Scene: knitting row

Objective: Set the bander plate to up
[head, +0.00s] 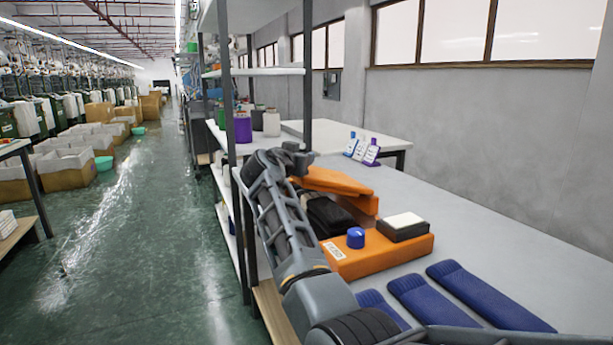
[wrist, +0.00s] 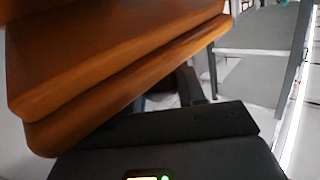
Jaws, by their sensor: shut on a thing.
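The bander is an orange machine whose base (head: 385,256) lies on the grey table. Its orange bander plate (head: 332,181) is at the rear, raised above the base and slightly tilted, with another orange layer (head: 366,204) just under it. My gripper (head: 296,163) is at the plate's left end, shut on it; the fingertips are mostly hidden. In the wrist view the orange plate (wrist: 110,65) fills the upper left, close to the dark gripper body (wrist: 165,130). A blue knob (head: 355,238) and a black block with a white top (head: 404,225) sit on the base.
Several dark blue socks (head: 485,297) lie in front of the bander. Small bottles on stands (head: 362,149) are farther back on the table. A shelf post (head: 233,130) stands left of my arm. The table's right side is clear.

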